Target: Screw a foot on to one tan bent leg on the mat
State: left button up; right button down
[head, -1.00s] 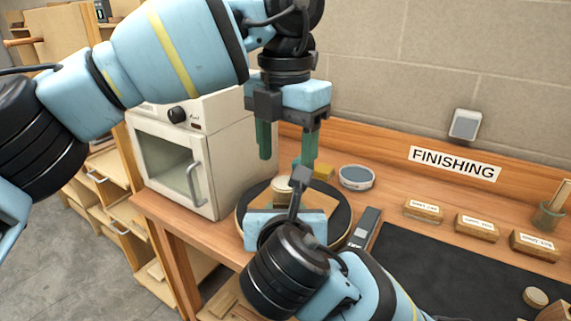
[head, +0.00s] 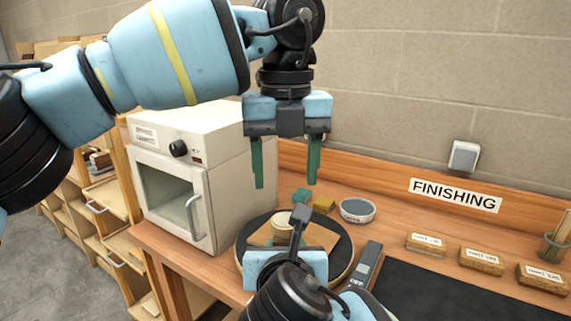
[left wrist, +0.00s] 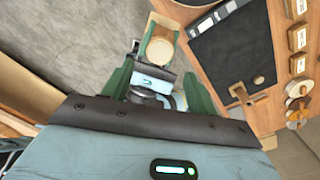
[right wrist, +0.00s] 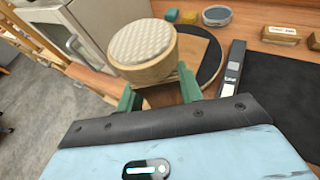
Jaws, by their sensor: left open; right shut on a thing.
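The round wooden foot (right wrist: 142,52), with a pale ribbed pad on top, sits upright on the upper end of a tan bent leg (right wrist: 184,84). My right gripper (right wrist: 158,102) is shut on the leg just below the foot. In the head view the foot (head: 285,230) is partly behind my right wrist, and the joint between foot and leg is hidden. My left gripper (head: 286,186) is open and empty, pointing down above the foot and apart from it. In the left wrist view the foot (left wrist: 159,49) lies beyond and between my open left fingers.
A white oven (head: 195,165) stands left. Small blocks and a grey-lidded tin (head: 357,209) stand behind.

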aim_at(285, 220)
pick_arm(q)
jog(key=shift+r+n, duration=0.2)
jog(key=shift+n, duration=0.4)
jog(key=shift+f, duration=4.05)
jog(key=c, duration=1)
jog(key=m, duration=1.9)
jog(key=shift+m, duration=0.3)
